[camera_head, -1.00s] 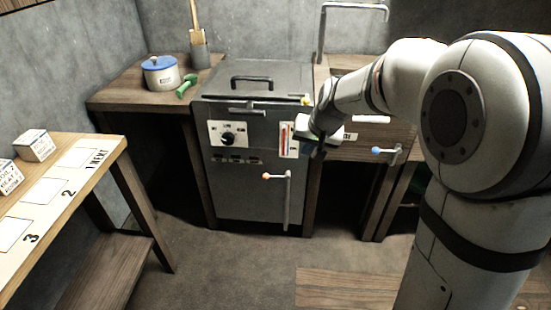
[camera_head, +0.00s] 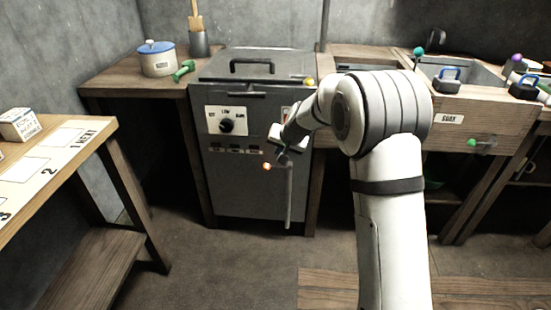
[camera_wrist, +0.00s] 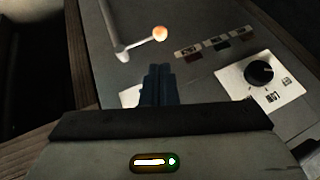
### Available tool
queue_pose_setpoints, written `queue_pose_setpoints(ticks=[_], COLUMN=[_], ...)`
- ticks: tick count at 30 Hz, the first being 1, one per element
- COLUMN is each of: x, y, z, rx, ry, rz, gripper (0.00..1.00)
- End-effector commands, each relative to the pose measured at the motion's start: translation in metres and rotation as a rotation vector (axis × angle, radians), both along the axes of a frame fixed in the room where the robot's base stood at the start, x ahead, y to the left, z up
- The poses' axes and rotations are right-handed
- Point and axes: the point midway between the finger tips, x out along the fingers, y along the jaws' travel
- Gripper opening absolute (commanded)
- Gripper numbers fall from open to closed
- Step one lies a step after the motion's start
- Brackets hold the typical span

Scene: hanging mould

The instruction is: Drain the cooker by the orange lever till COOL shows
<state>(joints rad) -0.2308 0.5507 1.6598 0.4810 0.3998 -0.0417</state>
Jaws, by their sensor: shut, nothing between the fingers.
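The grey cooker (camera_head: 250,190) stands at the centre of the head view, its lid closed. Its lever with an orange knob (camera_head: 267,166) sits on the front at the top of a grey drain pipe (camera_head: 289,195). My gripper (camera_head: 281,156) is shut and empty, just above and right of the knob, apart from it. In the wrist view the shut fingers (camera_wrist: 158,84) point toward the cooker front, below the orange knob (camera_wrist: 160,34). A row of small indicator labels (camera_head: 235,150) lies under the dial (camera_head: 227,126); their words are too small to read. My arm hides most of the thermometer gauge.
A blue-lidded pot (camera_head: 157,62) and a green-handled thing (camera_head: 183,70) are on the left counter. A sink bench (camera_head: 490,110) with a green-knobbed lever (camera_head: 472,142) is at right. A numbered table (camera_head: 60,165) is at front left. The floor before the cooker is clear.

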Motion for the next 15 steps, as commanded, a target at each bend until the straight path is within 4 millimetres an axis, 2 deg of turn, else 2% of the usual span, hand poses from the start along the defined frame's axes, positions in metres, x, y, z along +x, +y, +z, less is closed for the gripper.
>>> queue_pose_setpoints(ticks=[15], x=[0.048], y=[0.03], z=[-0.089], rx=[-0.001], ry=[0.001], rz=[0.0], gripper=[0.0])
